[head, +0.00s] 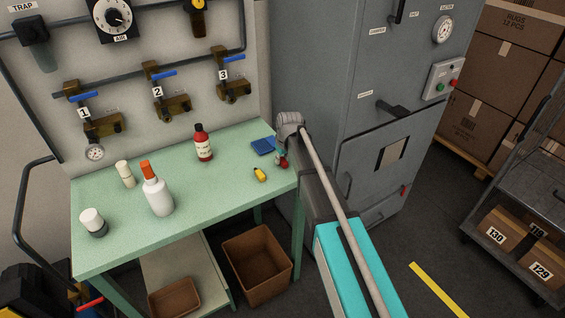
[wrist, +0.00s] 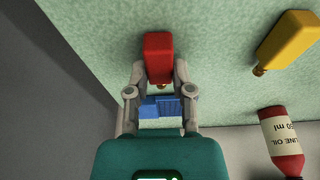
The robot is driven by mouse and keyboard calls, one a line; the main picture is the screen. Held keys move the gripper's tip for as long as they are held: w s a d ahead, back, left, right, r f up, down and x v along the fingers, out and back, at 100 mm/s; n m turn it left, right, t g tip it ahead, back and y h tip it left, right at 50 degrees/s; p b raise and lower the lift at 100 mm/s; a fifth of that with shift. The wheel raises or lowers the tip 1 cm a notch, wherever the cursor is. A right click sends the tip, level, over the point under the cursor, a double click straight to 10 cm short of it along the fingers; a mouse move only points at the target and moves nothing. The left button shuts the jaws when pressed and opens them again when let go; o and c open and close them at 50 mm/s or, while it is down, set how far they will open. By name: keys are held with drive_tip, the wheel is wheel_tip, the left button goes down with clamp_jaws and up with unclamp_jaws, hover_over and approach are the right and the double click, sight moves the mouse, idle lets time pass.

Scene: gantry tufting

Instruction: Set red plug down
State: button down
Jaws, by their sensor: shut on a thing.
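The red plug (wrist: 158,52) is between the two fingertips of my gripper (wrist: 158,70) in the wrist view, with a small brass-coloured tip showing below it. My gripper is shut on it. In the head view my gripper (head: 282,156) is at the right end of the green table (head: 225,200), and the red plug (head: 283,165) shows as a small red spot under it. I cannot tell whether the plug touches the tabletop. The yellow plug (head: 260,175) lies on the table to the left, and it also shows at the wrist view's upper right (wrist: 288,38).
A blue folded thing (head: 263,146) lies beside my gripper. A red oil bottle (head: 203,143), a white bottle with orange cap (head: 158,192) and two small containers stand farther left. A grey cabinet (head: 360,60) is at the right. The table's front middle is clear.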

drive_tip(key=shift+f, duration=0.15)
drive_tip(key=c, duration=0.5)
unclamp_jaws()
drive_tip(key=p+v, duration=1.1)
drive_tip(key=v, duration=0.1)
drive_tip(key=shift+p, duration=0.35)
idle(0.3)
idle(0.7)
drive_tip(key=s+d+m+g+h, duration=0.1)
drive_tip(key=s+d+m, duration=0.5)
drive_tip(key=s+d, duration=1.4)
drive_tip(key=s+g, duration=0.1)
drive_tip(key=s, duration=0.2)
drive_tip(key=shift+d+m+h, duration=0.15)
drive_tip(key=shift+m+h, duration=0.15)
drive_tip(key=shift+m, duration=0.1)
